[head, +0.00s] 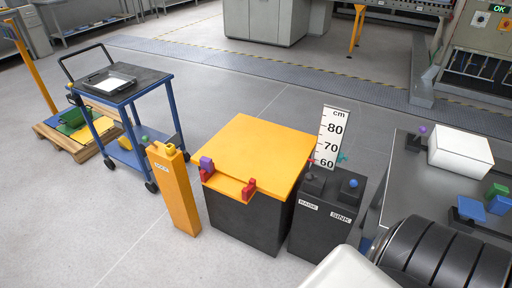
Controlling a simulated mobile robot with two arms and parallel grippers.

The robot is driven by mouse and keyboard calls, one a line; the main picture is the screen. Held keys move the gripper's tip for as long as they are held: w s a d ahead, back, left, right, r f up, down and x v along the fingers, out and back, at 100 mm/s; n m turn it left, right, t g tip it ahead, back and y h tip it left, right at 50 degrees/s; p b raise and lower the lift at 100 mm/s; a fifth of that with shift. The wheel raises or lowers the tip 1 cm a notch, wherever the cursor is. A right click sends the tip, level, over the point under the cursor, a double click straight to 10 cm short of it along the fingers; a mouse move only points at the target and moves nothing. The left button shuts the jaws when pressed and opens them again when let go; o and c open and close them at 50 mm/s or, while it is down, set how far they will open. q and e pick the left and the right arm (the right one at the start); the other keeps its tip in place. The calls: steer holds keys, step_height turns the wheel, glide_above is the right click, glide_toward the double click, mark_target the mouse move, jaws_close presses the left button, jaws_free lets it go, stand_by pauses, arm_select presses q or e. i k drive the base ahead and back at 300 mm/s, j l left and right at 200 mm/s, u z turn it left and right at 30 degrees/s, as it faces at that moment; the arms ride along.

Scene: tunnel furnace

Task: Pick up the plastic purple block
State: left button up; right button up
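A small purple block (206,163) sits at the left front edge of the orange-topped box (262,143), on or against a red holder (206,175). A second red holder (249,188) stands at the front edge to its right and looks empty. A smaller purple piece (422,130) shows on the grey table at the right; its exact shape is too small to tell. Neither of my grippers is in view.
An orange post (174,195) stands left of the box, and dark RAISE and SINK button pedestals (325,215) stand close to its right. A blue cart (118,95) is farther left. The grey table (405,185) holds a white box and blue and green blocks. Open floor lies in front.

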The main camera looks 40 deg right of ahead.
mark_target(206, 163)
steer(key=z, duration=0.85)
steer(key=i+l+u, duration=0.25)
steer(key=i+l, duration=0.3)
